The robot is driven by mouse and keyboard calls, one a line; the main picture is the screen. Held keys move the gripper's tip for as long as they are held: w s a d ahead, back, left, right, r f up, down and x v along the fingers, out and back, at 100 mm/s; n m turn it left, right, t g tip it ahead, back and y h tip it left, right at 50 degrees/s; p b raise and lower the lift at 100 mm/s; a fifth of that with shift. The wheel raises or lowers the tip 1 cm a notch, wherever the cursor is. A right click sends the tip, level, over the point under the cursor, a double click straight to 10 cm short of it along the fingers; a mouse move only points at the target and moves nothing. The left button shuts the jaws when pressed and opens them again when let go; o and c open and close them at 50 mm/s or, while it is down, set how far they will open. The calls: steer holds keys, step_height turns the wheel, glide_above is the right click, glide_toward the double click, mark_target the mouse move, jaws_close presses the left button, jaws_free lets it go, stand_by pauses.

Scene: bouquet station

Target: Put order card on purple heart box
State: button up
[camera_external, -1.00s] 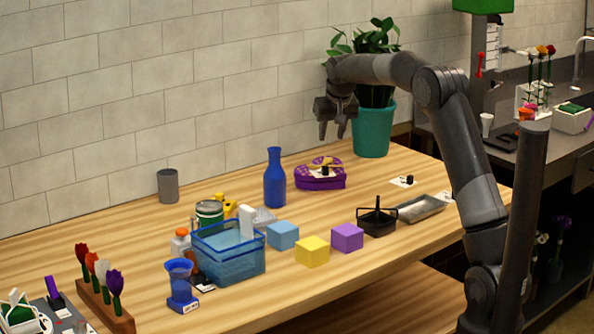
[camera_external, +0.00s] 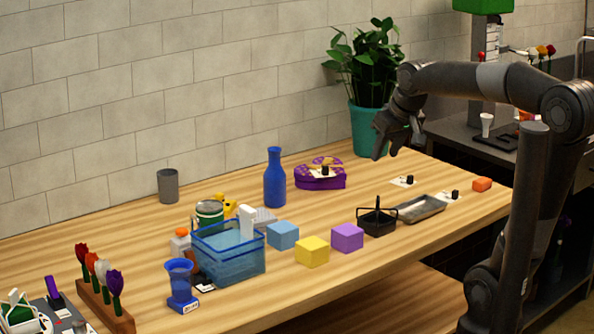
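The purple heart box (camera_external: 334,183) sits on the table near the wall, right of the blue bottle. A small white card with a black knob (camera_external: 324,172) lies on top of it, beside a yellowish-brown item (camera_external: 326,162). Two similar white cards with black knobs lie on the table to the right, one by itself (camera_external: 402,181) and one near the grey tray (camera_external: 450,197). I cannot read which is the order card. My gripper (camera_external: 385,155) is in the air right of the heart box, in front of the teal plant pot. Its fingers are apart with nothing visible between them.
A blue bottle (camera_external: 275,178) stands left of the box and a potted plant (camera_external: 366,130) behind. The table's middle back is clear.

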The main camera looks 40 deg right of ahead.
steer(key=s+a+f, duration=0.1)
steer(key=s+f, duration=0.2)
steer(key=s, duration=0.3)
steer(key=s+a+f+n, duration=0.1)
steer(key=s+f, duration=0.2)
steer(key=s, duration=0.3)
steer(key=shift+s+a+y, duration=0.25)
steer(key=shift+s+y, duration=0.05)
steer(key=shift+s, duration=0.05)
